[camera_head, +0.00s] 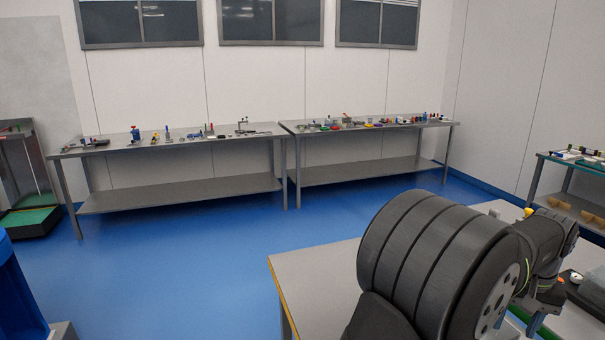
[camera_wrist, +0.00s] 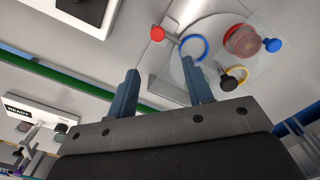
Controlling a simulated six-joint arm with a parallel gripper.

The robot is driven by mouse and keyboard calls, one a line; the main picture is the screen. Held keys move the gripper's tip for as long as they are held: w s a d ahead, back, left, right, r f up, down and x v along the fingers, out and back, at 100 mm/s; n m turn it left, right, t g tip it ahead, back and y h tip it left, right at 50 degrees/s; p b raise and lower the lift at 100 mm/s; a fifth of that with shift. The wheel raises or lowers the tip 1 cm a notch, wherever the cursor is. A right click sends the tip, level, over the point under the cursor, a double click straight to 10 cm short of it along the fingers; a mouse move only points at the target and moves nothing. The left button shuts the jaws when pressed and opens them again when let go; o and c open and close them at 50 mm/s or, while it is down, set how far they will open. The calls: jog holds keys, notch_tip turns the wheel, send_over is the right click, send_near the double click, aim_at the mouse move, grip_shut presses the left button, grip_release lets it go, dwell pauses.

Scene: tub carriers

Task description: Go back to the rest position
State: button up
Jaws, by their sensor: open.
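My gripper (camera_wrist: 160,88) shows in the wrist view with its two blue-grey fingers apart. Nothing is visible between the fingertips. Beyond them is a light grey table surface. A red-capped piece (camera_wrist: 157,33), a blue ring (camera_wrist: 206,46), a blue knob (camera_wrist: 272,45) and a yellow-and-black piece (camera_wrist: 232,80) lie near a clear sheet or tray on it. In the head view my arm is at the lower right over a grey table (camera_head: 318,275) and hides much of it.
A green strip (camera_wrist: 62,70) and a white labelled box (camera_wrist: 40,113) are left in the wrist view. Two long benches (camera_head: 180,190) (camera_head: 365,168) with small items stand along the back wall. A shelf table (camera_head: 570,200) is at the right. The blue floor between is clear.

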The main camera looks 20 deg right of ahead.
notch_tip(320, 180, down, 12)
jog(key=shift+f, duration=0.1)
jog(key=shift+s+f, duration=0.15)
jog(key=shift+s, duration=0.35)
jog(key=shift+w, duration=0.1)
